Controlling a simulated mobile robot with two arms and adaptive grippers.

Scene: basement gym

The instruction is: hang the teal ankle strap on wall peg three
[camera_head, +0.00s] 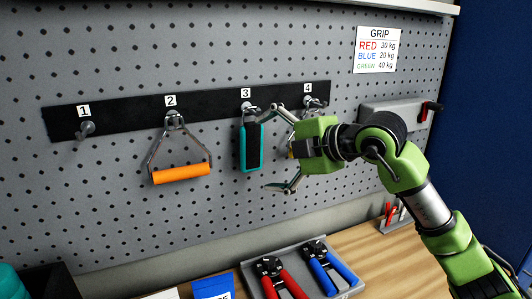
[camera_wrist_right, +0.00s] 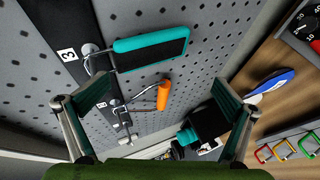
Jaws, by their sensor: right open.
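The teal ankle strap (camera_head: 243,149), with a black face, hangs upright below wall peg three (camera_head: 247,108). In the right wrist view the strap (camera_wrist_right: 152,49) connects by a metal ring to the peg (camera_wrist_right: 90,49) beside the "3" label. My right gripper (camera_head: 266,153) is open just right of the strap, one finger above and one below its mid-height. In the right wrist view its fingers (camera_wrist_right: 165,88) are spread with nothing between them, and the strap is clear of both. My left gripper is out of view.
An orange handle (camera_head: 181,173) hangs on peg two. Peg one (camera_head: 87,129) is bare. Peg four (camera_head: 311,103) is partly behind my gripper, so its load is unclear. Below, a grey tray (camera_head: 341,292) holds red (camera_head: 283,282) and blue (camera_head: 330,270) hand grips on the wooden bench.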

